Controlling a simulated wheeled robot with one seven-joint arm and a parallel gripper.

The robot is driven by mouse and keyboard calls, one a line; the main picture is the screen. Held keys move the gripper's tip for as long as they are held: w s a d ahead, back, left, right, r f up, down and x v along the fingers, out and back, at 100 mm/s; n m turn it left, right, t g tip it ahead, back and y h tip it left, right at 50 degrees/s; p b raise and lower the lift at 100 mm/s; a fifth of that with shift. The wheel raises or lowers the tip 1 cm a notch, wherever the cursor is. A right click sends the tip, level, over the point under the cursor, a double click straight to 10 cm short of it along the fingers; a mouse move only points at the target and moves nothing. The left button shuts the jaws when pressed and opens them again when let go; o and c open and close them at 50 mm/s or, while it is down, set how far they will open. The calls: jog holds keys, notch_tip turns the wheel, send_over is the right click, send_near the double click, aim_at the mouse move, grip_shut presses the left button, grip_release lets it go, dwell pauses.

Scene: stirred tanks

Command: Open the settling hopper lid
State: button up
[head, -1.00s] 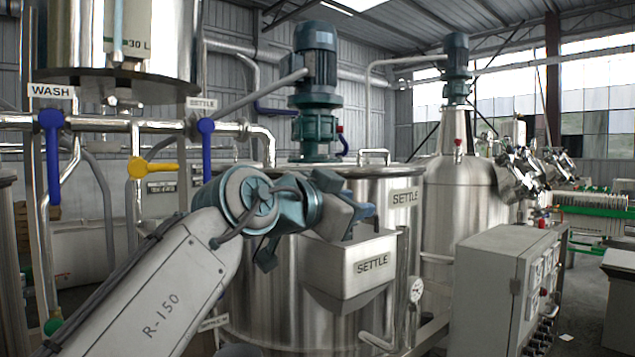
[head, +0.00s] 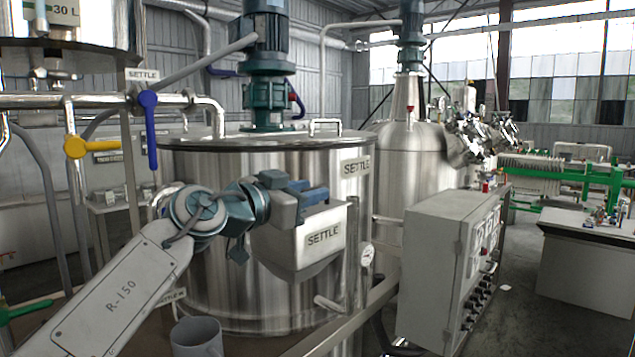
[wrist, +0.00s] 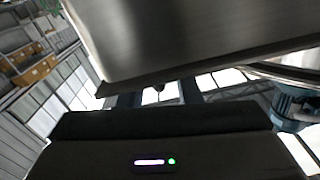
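The settling hopper (head: 322,240) is a pale box with a sloping underside and a SETTLE label, on the front of the large steel settling tank (head: 300,160). Its lid seems to lie flat on top, mostly hidden behind my gripper, so its exact state is unclear. My gripper (head: 312,192) is at the hopper's top edge, its blue fingers pointing right. In the wrist view, my fingers (wrist: 158,95) stand apart, with a small dark piece visible between them. A brushed metal face with a lipped edge (wrist: 190,72) fills the top there and covers the fingertips. Contact is unclear.
A grey control cabinet (head: 440,265) stands right of the hopper. A pressure gauge (head: 367,254) and pipes sit on the tank side. A grey cup-shaped vessel (head: 197,337) is at the lower front. Blue (head: 149,130) and yellow (head: 76,147) valve handles are at left.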

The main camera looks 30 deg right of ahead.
jog(key=shift+x, duration=1.6)
grip_shut()
